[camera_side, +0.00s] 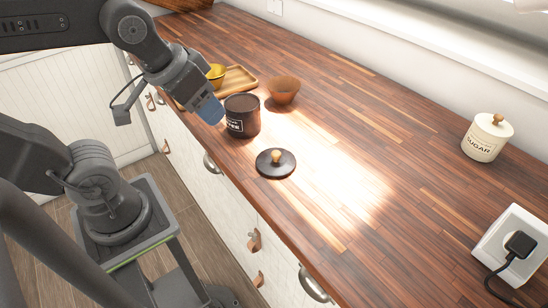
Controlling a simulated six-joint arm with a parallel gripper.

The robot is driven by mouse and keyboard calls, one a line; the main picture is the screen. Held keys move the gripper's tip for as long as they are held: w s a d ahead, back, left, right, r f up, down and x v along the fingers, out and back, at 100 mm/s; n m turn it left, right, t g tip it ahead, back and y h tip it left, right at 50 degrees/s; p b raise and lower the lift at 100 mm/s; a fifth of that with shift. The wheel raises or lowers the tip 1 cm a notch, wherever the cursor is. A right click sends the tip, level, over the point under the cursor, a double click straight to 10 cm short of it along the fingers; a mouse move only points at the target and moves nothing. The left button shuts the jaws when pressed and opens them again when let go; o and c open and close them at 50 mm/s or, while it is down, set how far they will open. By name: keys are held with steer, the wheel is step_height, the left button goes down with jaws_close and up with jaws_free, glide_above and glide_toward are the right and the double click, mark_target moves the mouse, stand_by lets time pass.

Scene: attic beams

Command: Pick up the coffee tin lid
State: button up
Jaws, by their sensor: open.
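The coffee tin lid (267,168) is a dark round disc with a light wooden knob on top. It lies flat on the wooden counter, near its front edge, in a bright patch of light. The dark coffee tin (241,123), with a white label, stands uncovered just behind and left of the lid, apart from it. My gripper (210,110) is at the end of the arm, left of the tin and above the counter's front edge, away from the lid. It is open, with nothing seen in it; its fingers are hard to make out at this angle.
An orange-brown bowl (283,92) stands behind the tin. A wooden tray (239,80) with a yellow cup (216,73) is behind my gripper. A cream sugar tin (482,147) and a white socket box (493,240) with a black plug are at right. The counter right of the lid is clear.

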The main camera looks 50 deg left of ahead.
steer(key=w+d+n+g, duration=0.1)
steer(key=w+n+g, duration=0.2)
steer(key=w+n, duration=0.55)
steer(key=n+g, duration=0.2)
steer(key=n, duration=0.7)
glide_toward(276, 153)
step_height(276, 153, down, 9)
steer(key=shift+w+f, duration=0.1)
steer(key=shift+w, duration=0.05)
steer(key=shift+c, duration=0.5)
jaws_close()
